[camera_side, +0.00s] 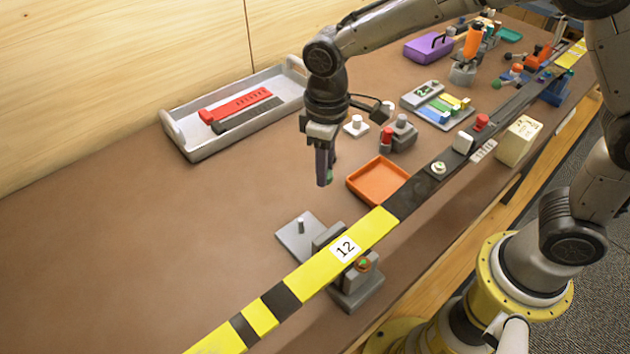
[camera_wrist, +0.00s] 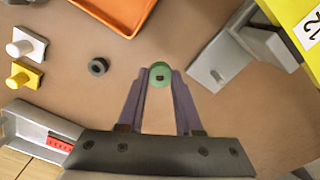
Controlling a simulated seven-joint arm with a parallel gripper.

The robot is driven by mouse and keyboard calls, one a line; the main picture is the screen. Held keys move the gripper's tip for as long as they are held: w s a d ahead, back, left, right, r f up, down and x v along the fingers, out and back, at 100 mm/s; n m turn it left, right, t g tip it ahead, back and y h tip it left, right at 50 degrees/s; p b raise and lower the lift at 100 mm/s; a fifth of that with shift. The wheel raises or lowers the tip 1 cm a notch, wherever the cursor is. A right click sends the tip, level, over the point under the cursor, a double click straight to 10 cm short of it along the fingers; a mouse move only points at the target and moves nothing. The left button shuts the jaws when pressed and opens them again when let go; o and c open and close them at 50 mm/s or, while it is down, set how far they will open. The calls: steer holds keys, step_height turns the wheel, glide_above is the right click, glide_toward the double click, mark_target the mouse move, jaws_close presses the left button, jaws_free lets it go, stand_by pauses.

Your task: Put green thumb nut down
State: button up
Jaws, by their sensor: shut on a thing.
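The green thumb nut (camera_wrist: 160,73) is held between the fingertips of my gripper (camera_wrist: 159,82) in the wrist view. In the side view only a sliver of green nut (camera_side: 329,177) shows at the tips of my gripper (camera_side: 325,182), which points down above the brown bench. A grey plate with an upright peg (camera_side: 292,240) lies nearer the front; it also shows in the wrist view (camera_wrist: 226,62), to the right of the nut. My gripper is apart from the plate. An orange tray (camera_side: 352,185) lies to the right of my gripper in the side view and looks empty.
A yellow and black beam (camera_side: 310,272) labelled 12 crosses the foreground past a grey fixture (camera_side: 357,292). A grey-white tray (camera_side: 180,143) with red and dark tools stands behind. A small dark ring (camera_wrist: 98,66) lies on the bench. The bench's left part is clear.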

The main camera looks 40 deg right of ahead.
mark_target(315, 195)
steer(key=shift+w+a+f, duration=0.3)
steer(key=shift+w+f, duration=0.35)
steer(key=shift+f, duration=0.2)
steer(key=shift+w+a+f, duration=0.1)
steer(key=shift+w+f, duration=0.05)
steer(key=shift+f, duration=0.8)
steer(key=shift+w+f, duration=0.1)
steer(key=shift+f, duration=0.8)
steer(key=shift+f, duration=0.1)
steer(key=o, duration=1)
step_height(315, 195, up, 12)
steer(key=shift+r, duration=0.25)
